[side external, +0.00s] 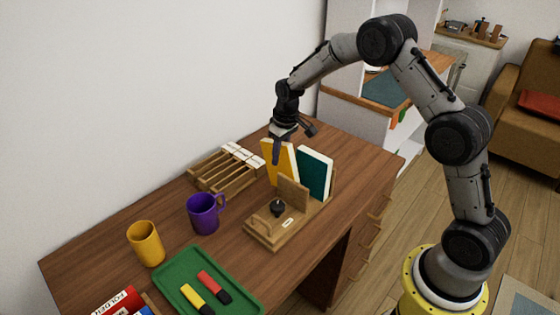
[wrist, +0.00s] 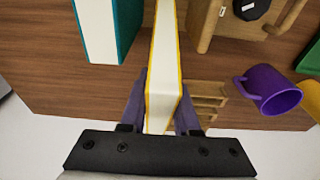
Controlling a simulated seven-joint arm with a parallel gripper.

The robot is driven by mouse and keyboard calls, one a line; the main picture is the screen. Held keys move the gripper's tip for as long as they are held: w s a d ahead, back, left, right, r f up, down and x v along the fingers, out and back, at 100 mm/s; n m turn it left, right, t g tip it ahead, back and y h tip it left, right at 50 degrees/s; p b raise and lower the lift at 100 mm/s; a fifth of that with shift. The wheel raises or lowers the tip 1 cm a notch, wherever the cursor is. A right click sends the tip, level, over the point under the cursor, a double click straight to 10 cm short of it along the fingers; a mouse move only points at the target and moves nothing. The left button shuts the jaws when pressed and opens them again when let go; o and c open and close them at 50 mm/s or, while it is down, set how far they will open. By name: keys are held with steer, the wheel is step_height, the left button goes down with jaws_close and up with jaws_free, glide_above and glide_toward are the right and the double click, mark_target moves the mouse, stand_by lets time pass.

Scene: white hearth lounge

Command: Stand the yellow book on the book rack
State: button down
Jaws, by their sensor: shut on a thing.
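The yellow book (side external: 280,164) is upright, with its top edge between the fingers of my gripper (side external: 282,148). In the wrist view the fingers close on both sides of the yellow book (wrist: 165,70), white page edges facing the camera. A teal book (side external: 314,172) stands upright just right of it, with a gap between them in the wrist view. A wooden stand (side external: 265,238) with an upright panel, a black knob and a label is in front; it looks like the book rack. Whether the yellow book's lower edge touches anything is hidden.
A slatted wooden rack (side external: 215,180) with white pieces lies behind to the left. A purple mug (side external: 204,214), a yellow mug (side external: 146,244) and a green tray (side external: 185,270) with two markers are left. Red and blue books (side external: 118,303) lie at the front left.

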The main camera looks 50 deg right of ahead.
step_height(320, 180, up, 8)
steer(key=shift+w+f, duration=0.1)
steer(key=shift+f, duration=0.1)
steer(key=shift+w+r, duration=0.1)
steer(key=shift+r, duration=0.2)
steer(key=shift+a+f, duration=0.15)
steer(key=s+r+t, duration=0.3)
steer(key=s+r, duration=0.3)
steer(key=s, duration=0.4)
steer(key=shift+w+a+f, duration=0.1)
steer(key=shift+f, duration=2.3)
steer(key=shift+w+a+f, duration=0.1)
steer(key=shift+a+f, duration=0.05)
steer(key=shift+f, duration=2.2)
steer(key=shift+w+a+f, duration=0.1)
steer(key=shift+f, duration=2.3)
steer(key=shift+f, duration=0.35)
steer(key=c, duration=0.6)
jaws_free()
steer(key=shift+o, duration=0.2)
steer(key=shift+s+f, duration=0.1)
